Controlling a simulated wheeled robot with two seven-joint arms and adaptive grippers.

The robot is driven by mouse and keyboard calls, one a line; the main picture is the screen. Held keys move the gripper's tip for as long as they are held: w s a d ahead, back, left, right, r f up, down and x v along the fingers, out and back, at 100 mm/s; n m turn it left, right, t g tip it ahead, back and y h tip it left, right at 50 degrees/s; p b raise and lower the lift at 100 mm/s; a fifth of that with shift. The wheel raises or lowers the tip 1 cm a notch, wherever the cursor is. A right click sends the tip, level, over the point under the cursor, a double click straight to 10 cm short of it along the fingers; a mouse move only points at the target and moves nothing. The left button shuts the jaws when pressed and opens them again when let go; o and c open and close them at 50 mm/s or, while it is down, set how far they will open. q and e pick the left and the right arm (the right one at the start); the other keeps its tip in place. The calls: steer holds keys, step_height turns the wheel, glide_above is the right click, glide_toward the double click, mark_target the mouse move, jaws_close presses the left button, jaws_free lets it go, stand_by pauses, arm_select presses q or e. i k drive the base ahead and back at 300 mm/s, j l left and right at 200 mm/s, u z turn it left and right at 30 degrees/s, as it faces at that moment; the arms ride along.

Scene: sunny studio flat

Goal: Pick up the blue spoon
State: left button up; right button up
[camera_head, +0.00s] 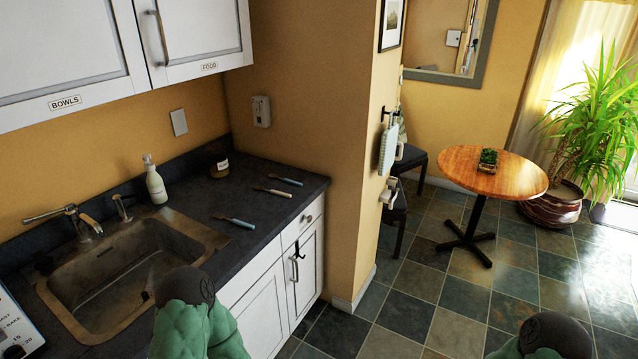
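Three slim utensils lie apart on the dark countertop to the right of the sink. One with a blue handle (287,181) lies farthest back, one with a pale cream handle (273,191) lies in the middle, and another with a blue handle (234,221) lies nearest the sink. They are too small to tell which is the blue spoon. My green-sleeved arms with dark joints show at the bottom, the left one in front of the counter and the right one over the floor. Neither gripper's fingers show.
A sink (130,270) with a faucet (80,222) fills the counter's left part. A white bottle (155,182) and a small jar (219,168) stand at the back. A wall (345,150) bounds the counter on the right. A round table (515,178) stands beyond open floor.

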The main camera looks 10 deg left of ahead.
mark_target(272, 175)
steer(key=i+l+u, duration=0.2)
steer(key=i+u, duration=0.2)
steer(key=i+l+u, duration=0.4)
steer(key=i+u, duration=0.1)
steer(key=u, duration=0.4)
steer(key=i+l+u, duration=0.1)
steer(key=u, duration=0.4)
